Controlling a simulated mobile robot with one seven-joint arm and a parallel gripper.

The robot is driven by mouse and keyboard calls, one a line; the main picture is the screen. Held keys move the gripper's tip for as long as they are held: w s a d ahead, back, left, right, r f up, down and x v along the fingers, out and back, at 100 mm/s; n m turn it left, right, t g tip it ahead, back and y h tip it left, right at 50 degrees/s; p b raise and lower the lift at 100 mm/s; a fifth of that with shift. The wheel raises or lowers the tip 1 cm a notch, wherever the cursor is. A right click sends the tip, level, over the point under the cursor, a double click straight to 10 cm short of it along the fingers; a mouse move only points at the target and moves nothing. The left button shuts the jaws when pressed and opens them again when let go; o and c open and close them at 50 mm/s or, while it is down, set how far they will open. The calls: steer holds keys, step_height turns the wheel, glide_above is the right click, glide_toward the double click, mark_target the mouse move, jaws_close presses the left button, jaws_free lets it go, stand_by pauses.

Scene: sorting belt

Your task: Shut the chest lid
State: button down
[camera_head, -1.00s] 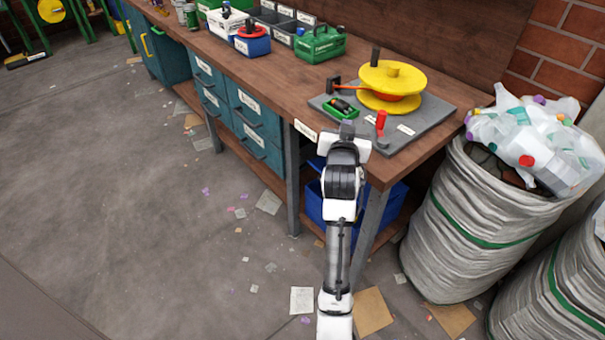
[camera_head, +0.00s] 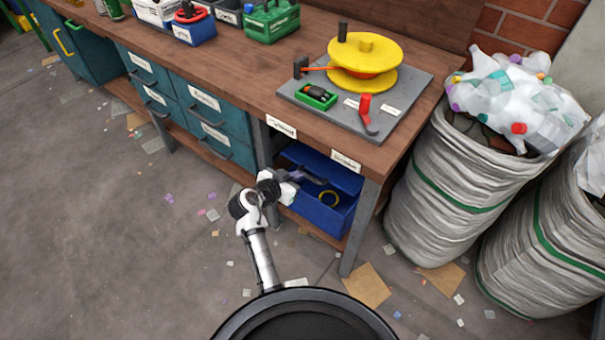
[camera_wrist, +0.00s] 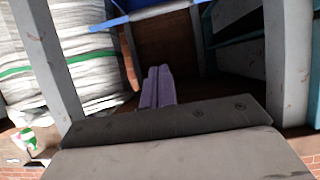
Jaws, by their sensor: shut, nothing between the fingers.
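A blue chest (camera_head: 318,212) sits on the low shelf under the workbench. Its blue lid (camera_head: 335,171) stands raised at the back, so the chest is open.
The workbench top (camera_head: 225,65) overhangs the chest. A bench leg (camera_head: 362,225) stands at its right, and drawers (camera_head: 207,112) at its left. Large striped sacks (camera_head: 450,200) fill the right side. The floor in front has only flat litter.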

steer(key=p, duration=0.1)
glide_above(309, 177)
steer(key=s, duration=0.1)
step_height(309, 177, down, 3)
steer(key=shift+s+f+p, duration=0.2)
steer(key=shift+s+f, duration=0.05)
steer(key=shift+f, duration=0.9)
steer(key=shift+s+f+p, duration=0.15)
steer(key=shift+s+f, duration=0.1)
steer(key=shift+f, duration=0.85)
step_height(309, 177, down, 10)
steer(key=s+a+b, duration=0.2)
steer(key=b, duration=0.8)
steer(key=shift+s+b, duration=0.3)
steer(key=shift+r, duration=0.1)
